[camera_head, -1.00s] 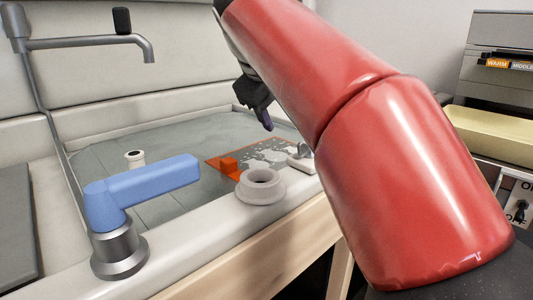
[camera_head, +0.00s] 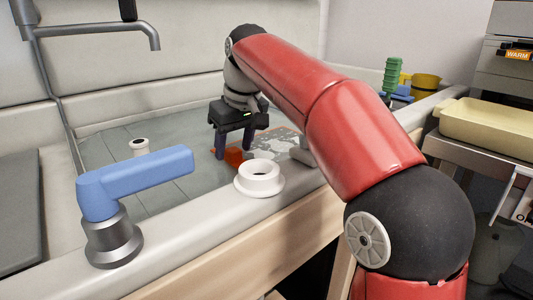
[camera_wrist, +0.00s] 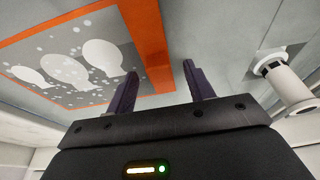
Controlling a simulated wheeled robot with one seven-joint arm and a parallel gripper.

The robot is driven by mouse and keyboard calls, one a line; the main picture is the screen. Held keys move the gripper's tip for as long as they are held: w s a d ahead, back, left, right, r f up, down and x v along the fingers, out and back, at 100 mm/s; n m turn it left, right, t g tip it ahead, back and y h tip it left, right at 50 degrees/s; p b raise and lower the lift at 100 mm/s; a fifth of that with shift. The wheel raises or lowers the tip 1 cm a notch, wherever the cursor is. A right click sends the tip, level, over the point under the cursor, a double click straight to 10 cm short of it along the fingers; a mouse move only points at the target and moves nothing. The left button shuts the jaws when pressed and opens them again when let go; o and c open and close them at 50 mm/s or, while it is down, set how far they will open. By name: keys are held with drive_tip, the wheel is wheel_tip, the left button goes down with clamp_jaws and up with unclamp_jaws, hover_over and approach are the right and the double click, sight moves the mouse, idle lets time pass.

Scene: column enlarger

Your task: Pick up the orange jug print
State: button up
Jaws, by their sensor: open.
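The orange jug print (camera_head: 278,145) lies on the sink floor, a grey sheet with pale jug-like shapes and an orange border. A raised orange block (camera_head: 234,157) shows at its near-left edge in the head view. In the wrist view the print (camera_wrist: 70,65) fills the upper left, and its orange border runs up between the fingers. My gripper (camera_head: 234,150) points down at the print's left edge, its fingers apart on either side of the orange block. It also shows open and empty in the wrist view (camera_wrist: 160,70). My arm hides part of the print's right side.
A small white cylinder (camera_head: 139,146) stands in the sink. A metal tap (camera_head: 90,32) overhangs the back left. A cream tray (camera_head: 490,125) is at right.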

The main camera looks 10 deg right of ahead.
drive_tip(key=shift+w+f, duration=0.1)
drive_tip(key=shift+f, duration=0.2)
drive_tip(key=shift+c, duration=0.4)
clamp_jaws()
drive_tip(key=shift+r, duration=0.1)
drive_tip(key=shift+r, duration=0.1)
